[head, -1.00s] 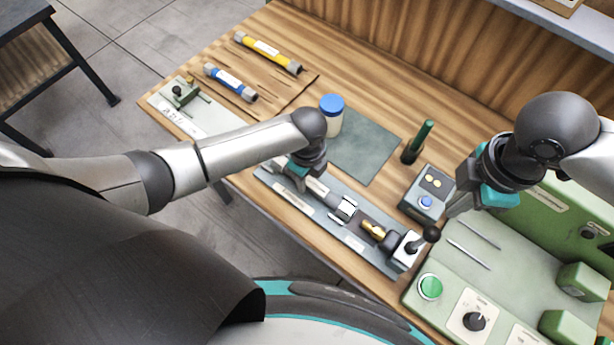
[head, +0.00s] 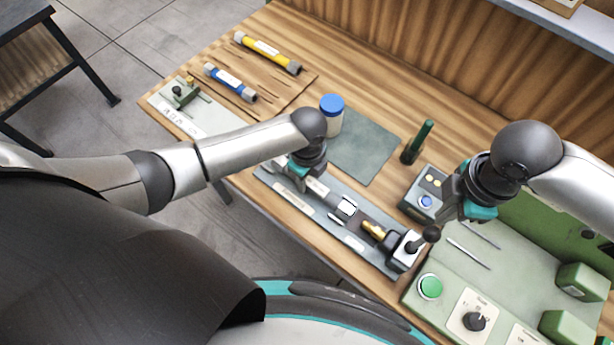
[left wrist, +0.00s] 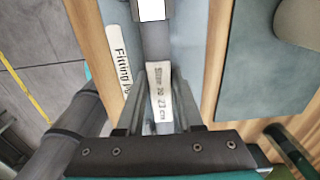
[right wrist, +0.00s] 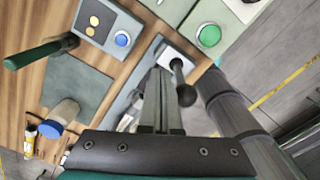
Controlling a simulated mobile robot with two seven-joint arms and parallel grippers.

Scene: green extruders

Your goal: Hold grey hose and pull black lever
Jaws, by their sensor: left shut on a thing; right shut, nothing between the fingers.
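The grey hose with a white label (left wrist: 158,95) lies along the fitting fixture (head: 330,215). My left gripper (head: 298,178) is shut on it at its left part; the fingers also show in the left wrist view (left wrist: 160,110). The black lever (head: 431,234) has a round knob and stands tilted on a white block at the fixture's right end. My right gripper (head: 441,216) is shut and empty, just above and beside the knob. In the right wrist view its fingertips (right wrist: 158,72) are left of the lever (right wrist: 186,94); contact cannot be told.
A grey box with a blue button (head: 425,201) and a green-handled tool (head: 417,142) stand behind the fixture. A green machine with a green button (head: 430,287) is at the right. A blue-capped jar (head: 331,115) stands behind my left gripper.

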